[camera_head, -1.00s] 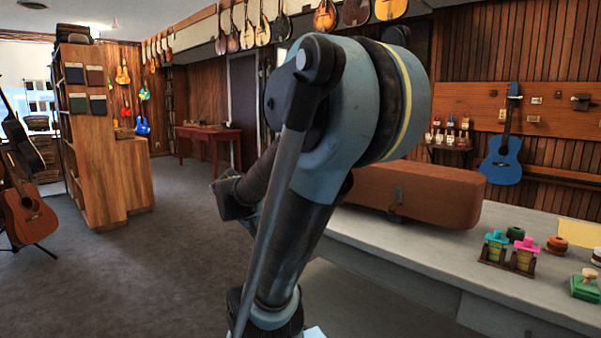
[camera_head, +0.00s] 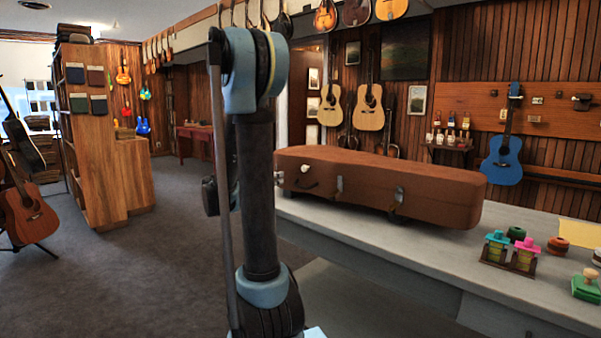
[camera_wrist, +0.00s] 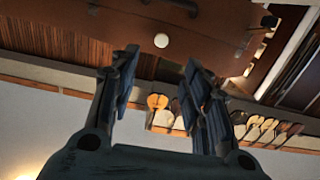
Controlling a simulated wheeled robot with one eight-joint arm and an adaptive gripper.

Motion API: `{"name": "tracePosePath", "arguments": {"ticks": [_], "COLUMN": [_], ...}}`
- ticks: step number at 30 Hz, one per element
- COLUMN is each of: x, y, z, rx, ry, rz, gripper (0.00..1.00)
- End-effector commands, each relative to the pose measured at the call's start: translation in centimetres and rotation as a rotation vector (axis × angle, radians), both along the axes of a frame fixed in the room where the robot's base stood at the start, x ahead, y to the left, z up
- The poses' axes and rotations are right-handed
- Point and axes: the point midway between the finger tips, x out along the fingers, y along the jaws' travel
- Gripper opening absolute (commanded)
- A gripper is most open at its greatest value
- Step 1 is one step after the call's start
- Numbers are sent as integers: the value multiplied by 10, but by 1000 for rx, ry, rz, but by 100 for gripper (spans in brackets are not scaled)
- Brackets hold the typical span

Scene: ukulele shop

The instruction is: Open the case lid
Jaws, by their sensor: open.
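The brown instrument case (camera_head: 430,195) lies on the grey counter with its lid shut. Metal latches and a dark handle show on its near side, and a small white round knob (camera_head: 305,168) sits near its left end. In the wrist view, a brown surface that looks like the case (camera_wrist: 110,25) fills the top, with the white knob (camera_wrist: 161,40) just beyond my fingertips. My gripper (camera_wrist: 160,58) is open, its two fingers apart with nothing between them. Whether the fingers touch the case cannot be told. In the head view my gripper does not show.
The grey counter (camera_head: 400,250) runs to the right. A wooden shelf unit (camera_head: 95,140) and guitars (camera_head: 28,212) stand at left. Open carpet (camera_head: 150,260) lies between.

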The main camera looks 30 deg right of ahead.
Motion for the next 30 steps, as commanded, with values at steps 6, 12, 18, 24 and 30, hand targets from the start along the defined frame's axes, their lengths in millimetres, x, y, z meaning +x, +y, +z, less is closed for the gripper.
{"name": "tracePosePath", "arguments": {"ticks": [6, 12, 18, 24, 30], "x": [7, 13, 23, 33, 44], "y": [-3, -22, -49, -77, -106], "z": [3, 3, 3, 3, 3], "rx": [-21, -20, -20, -19, -19], "ry": [-32, -31, -31, -29, -29], "rz": [1, -1, -1, -1, -1], "gripper": [43, 43, 43, 43, 43]}}
